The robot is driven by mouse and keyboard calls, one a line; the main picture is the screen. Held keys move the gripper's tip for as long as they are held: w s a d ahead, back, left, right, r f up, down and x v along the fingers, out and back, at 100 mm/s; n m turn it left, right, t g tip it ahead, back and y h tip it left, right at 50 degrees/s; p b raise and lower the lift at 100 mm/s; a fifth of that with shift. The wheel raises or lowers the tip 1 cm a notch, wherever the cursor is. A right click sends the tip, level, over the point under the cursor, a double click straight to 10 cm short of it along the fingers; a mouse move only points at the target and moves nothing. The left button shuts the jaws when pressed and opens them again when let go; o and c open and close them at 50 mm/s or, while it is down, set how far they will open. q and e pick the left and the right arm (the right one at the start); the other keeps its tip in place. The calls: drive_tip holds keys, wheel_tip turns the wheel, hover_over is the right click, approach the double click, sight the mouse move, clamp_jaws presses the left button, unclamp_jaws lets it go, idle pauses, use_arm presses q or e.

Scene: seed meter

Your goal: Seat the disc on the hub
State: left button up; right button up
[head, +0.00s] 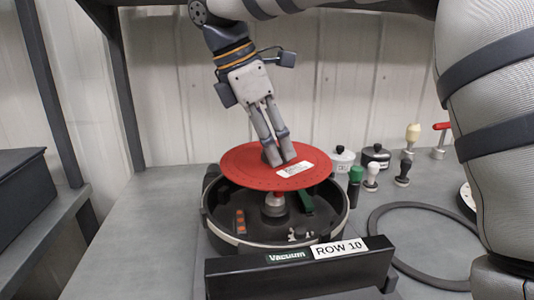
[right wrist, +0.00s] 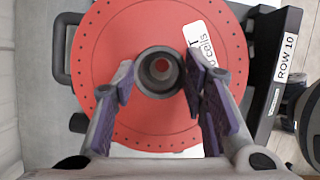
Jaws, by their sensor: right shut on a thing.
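The red disc (head: 245,163), with a ring of small holes and a white label, is held just above the open black round housing (head: 222,225) in the head view. My right gripper (head: 278,162) reaches down from above and is shut on the disc's raised grey collar. In the right wrist view the fingers (right wrist: 160,85) close on both sides of this collar (right wrist: 160,72), over the red disc (right wrist: 100,110). The hub (head: 274,206), grey and dome-like, shows inside the housing below the disc, with a visible gap. My left gripper is not in view.
A black front panel (head: 300,277) reading "Vacuum" and "ROW 10" stands before the housing. A dark ring (head: 430,206) lies on the bench to the right. Several small knobbed tools and pots, including a green-topped one (head: 355,185), stand at the right. The bench left of the housing is clear.

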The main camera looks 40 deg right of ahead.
sight(272, 196)
drive_tip(key=shift+s+f, duration=0.2)
drive_tip(key=shift+f, duration=0.95)
drive_tip(key=shift+a+f, duration=0.1)
drive_tip(key=shift+f, duration=0.85)
drive_tip(key=shift+f, duration=0.2)
drive_tip(key=shift+f, duration=0.4)
drive_tip(key=shift+f, duration=0.1)
drive_tip(key=shift+f, duration=0.35)
drive_tip(key=shift+f, duration=0.6)
idle(0.7)
